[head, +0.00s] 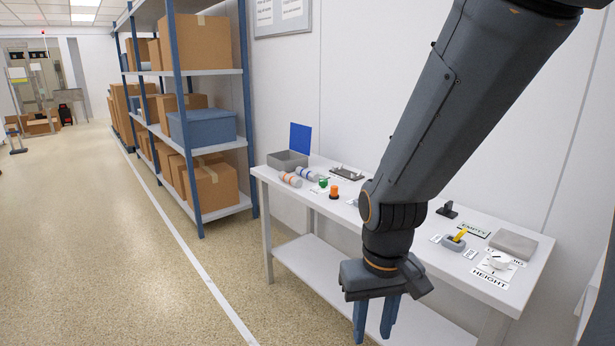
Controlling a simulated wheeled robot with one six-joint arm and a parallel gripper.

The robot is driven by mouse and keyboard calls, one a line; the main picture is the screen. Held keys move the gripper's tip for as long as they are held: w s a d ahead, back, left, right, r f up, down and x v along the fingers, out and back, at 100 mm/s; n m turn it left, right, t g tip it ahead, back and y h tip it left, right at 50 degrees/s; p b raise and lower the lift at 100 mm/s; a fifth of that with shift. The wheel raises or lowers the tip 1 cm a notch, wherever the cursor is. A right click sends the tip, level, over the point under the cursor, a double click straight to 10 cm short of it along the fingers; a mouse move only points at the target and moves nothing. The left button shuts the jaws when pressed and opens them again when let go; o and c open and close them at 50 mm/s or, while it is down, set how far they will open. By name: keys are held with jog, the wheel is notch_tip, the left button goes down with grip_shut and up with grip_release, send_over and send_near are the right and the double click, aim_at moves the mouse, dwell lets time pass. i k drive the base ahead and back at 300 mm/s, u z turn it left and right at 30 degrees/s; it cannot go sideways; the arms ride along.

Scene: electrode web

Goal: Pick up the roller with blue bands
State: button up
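The roller with blue bands (307,174) is a small pale cylinder lying on the white table (430,268), near its far left end. A similar roller with orange-pink bands (290,180) lies just left of it, in front of a grey bin. My gripper (376,322) hangs pointing down in front of the table's front edge, much closer to the camera than the rollers. Its two blue fingers are apart, with nothing visible between them. The fingertips reach the lower part of the picture. The rollers are well to the left of and beyond my gripper, not touched by it.
A grey bin (287,161) and a blue panel (300,138) stand behind the rollers. A green button (323,183) and an orange knob (334,192) are to their right. A yellow lever (460,235), a grey block (513,244) and a dial (498,263) are farther right. Shelving (205,143) stands left.

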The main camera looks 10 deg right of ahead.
aim_at(313, 176)
jog(key=u, duration=0.2)
jog(key=i, duration=0.95)
jog(key=u, duration=0.3)
jog(key=i, duration=1.9)
jog(key=z, duration=0.25)
